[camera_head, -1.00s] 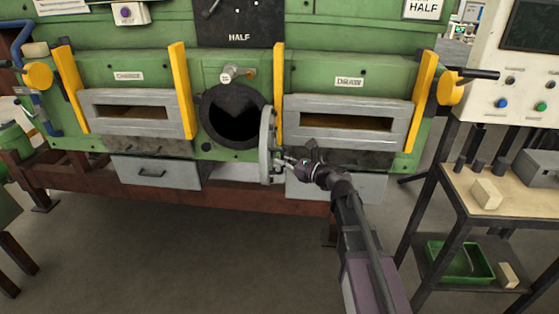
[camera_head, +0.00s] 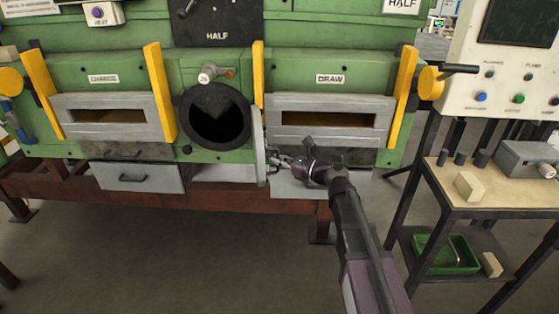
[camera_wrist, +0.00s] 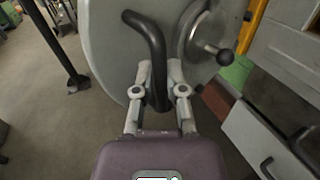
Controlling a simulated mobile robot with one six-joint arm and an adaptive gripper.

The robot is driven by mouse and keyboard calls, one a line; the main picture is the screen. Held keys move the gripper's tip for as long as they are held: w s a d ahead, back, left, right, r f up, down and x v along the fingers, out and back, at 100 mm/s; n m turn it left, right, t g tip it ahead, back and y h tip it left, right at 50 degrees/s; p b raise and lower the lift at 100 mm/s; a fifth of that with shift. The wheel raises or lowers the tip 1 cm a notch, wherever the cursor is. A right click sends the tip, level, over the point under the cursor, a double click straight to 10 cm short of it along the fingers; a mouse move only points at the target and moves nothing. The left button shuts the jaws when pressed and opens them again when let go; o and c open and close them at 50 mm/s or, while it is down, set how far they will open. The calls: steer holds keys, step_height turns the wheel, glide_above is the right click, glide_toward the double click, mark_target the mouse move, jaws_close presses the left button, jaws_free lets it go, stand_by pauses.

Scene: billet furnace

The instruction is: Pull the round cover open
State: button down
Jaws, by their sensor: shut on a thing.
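The round cover (camera_head: 259,158) is a grey disc, seen nearly edge-on in the head view. It stands swung out at the right side of the dark round opening (camera_head: 216,117), which is uncovered. In the wrist view the cover (camera_wrist: 113,55) fills the upper middle, with a curved black handle (camera_wrist: 153,40) and a small handwheel (camera_wrist: 205,38) on its face. My gripper (camera_head: 277,163) is at the cover's outer face. In the wrist view its two fingers (camera_wrist: 160,88) are closed on the lower part of the black handle.
The DRAW slot (camera_head: 331,119) is right of the opening, the CHARGE slot (camera_head: 110,116) left. Grey drawers (camera_head: 141,177) hang below. A side table (camera_head: 500,195) with blocks stands at right. The floor (camera_head: 190,260) in front is clear.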

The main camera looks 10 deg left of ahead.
steer(key=c, duration=0.7)
jaws_free()
steer(key=shift+w+a, duration=0.15)
steer(key=shift+d, duration=0.25)
steer(key=shift+v, duration=5.8)
